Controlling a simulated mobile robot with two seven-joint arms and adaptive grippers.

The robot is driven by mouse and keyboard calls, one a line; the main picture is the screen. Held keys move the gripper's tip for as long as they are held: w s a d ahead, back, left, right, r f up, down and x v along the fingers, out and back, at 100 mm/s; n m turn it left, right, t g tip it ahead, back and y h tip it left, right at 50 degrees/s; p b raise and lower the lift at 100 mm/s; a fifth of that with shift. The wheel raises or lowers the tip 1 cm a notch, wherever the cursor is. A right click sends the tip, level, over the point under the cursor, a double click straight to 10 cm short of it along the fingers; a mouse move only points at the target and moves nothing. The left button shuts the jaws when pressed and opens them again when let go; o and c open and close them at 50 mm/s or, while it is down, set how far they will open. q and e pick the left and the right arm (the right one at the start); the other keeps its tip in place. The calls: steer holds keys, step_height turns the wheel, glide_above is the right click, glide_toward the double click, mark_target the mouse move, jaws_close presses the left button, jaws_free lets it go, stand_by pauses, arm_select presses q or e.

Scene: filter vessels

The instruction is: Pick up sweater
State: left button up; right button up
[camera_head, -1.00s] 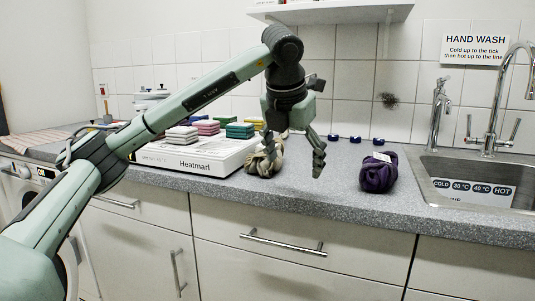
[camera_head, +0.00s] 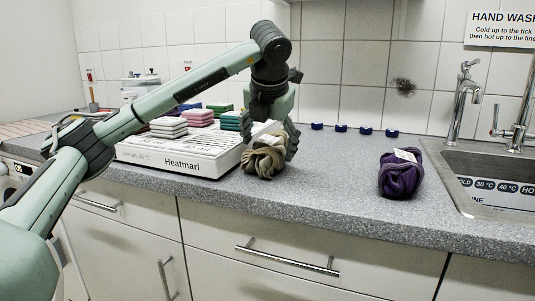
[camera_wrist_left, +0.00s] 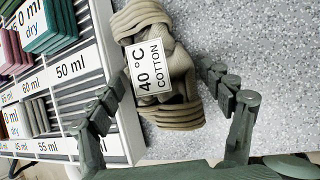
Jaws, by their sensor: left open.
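A beige folded knit bundle (camera_head: 262,160) lies on the counter against the right end of the white Heatmarl board. In the left wrist view the beige bundle (camera_wrist_left: 178,118) carries a white tag reading "40 °C COTTON". My left gripper (camera_head: 274,138) points down over it. In the wrist view its open fingers (camera_wrist_left: 165,88) stand on either side of the bundle; I cannot tell whether they touch it. A purple knit bundle (camera_head: 400,178) with a white tag lies further right, near the sink. Which bundle is the sweater is not shown. My right gripper is not in view.
The Heatmarl board (camera_head: 190,160) bears several stacks of coloured folded pieces, close to the left gripper. Several small blue caps (camera_head: 341,127) line the wall. The sink (camera_head: 490,165) is at the right. The counter between the two bundles is clear.

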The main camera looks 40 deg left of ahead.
arm_select(q)
steer(key=shift+x, duration=1.2)
steer(key=shift+r, duration=0.1)
steer(key=c, duration=1)
steer(key=shift+c, duration=0.4)
steer(key=shift+r, duration=0.1)
